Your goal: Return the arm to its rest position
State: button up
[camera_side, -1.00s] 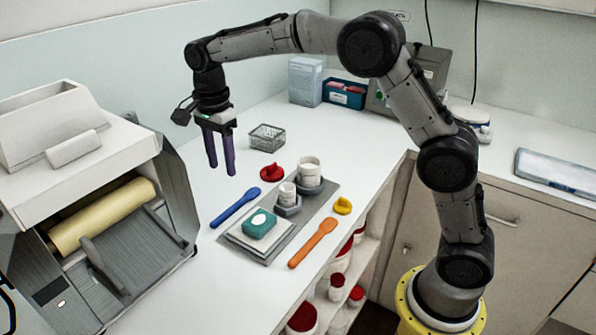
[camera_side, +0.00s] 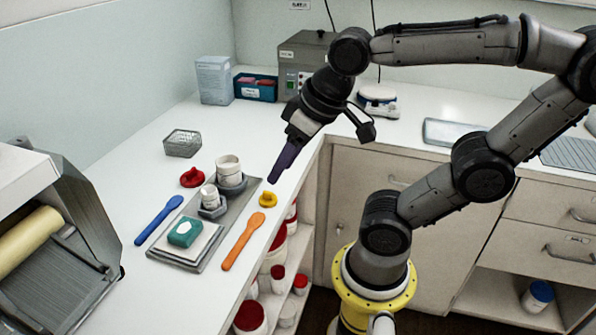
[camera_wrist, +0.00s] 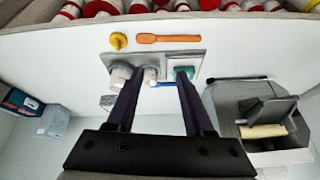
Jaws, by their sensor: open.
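My gripper (camera_side: 272,180) is above the right edge of the white counter in the side view, tilted, with its purple fingers pointing down and left. In the wrist view its two fingers (camera_wrist: 158,75) are spread apart with nothing between them at the tips. My arm bends out to the right, and its yellow base stands on the floor beside the counter. The grey tray (camera_side: 190,264) lies on the counter, left of my gripper and apart from it. It bears white jars (camera_side: 229,170) and a teal block (camera_side: 185,233) on a white slab.
A wire basket (camera_side: 182,143) stands behind. A roller mill (camera_side: 60,240) is at left. Boxes (camera_side: 215,80) and a grey device (camera_side: 305,60) stand at the back.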

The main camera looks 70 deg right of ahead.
jog(key=shift+s+d+f+n, duration=0.1)
jog(key=shift+s+f+n, duration=0.75)
jog(key=shift+s, duration=0.3)
